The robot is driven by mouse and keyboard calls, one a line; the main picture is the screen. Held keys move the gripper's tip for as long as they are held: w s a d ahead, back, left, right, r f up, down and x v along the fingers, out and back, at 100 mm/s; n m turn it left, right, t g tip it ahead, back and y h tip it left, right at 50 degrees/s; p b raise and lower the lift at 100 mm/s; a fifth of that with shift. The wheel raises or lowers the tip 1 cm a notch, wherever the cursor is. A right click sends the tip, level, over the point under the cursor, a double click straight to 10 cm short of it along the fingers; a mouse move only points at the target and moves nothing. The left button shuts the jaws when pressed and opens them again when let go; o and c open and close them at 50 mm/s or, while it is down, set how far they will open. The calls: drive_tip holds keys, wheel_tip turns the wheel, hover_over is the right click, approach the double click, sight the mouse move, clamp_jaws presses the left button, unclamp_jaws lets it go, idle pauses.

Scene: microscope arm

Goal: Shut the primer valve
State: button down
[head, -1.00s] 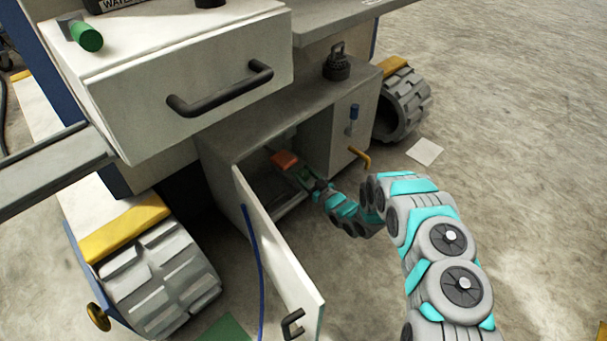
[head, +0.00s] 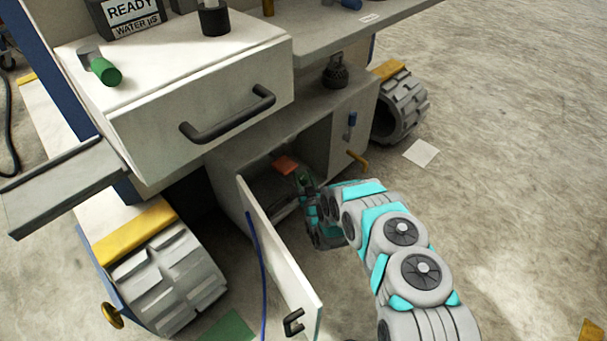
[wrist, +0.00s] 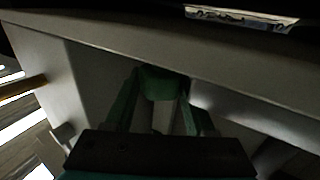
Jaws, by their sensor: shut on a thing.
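My gripper (wrist: 163,88) is inside the open lower cabinet (head: 231,168). In the wrist view its dark green fingers are closed about a rounded green piece (wrist: 160,82) with a pale part below it. In the head view the gripper shows small and dark (head: 304,183), just right of an orange-red block (head: 286,165) in the cabinet. No label marks the primer valve, so I cannot tell for sure whether the green piece belongs to it. A yellow bent lever (head: 357,159) and a blue handle (head: 352,120) are on the cabinet's right part.
The white cabinet door (head: 281,258) stands open left of my arm. A drawer with a black handle (head: 228,115) overhangs from above. Treaded wheels (head: 170,272) flank the cabinet. Open floor lies to the right, with a white sheet (head: 421,152).

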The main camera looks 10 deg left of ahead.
sight(305, 181)
drive_tip(key=shift+c, duration=1.2)
unclamp_jaws()
drive_tip(key=shift+s, duration=0.1)
drive_tip(key=shift+v, duration=3.8)
drive_tip(key=shift+r, duration=0.1)
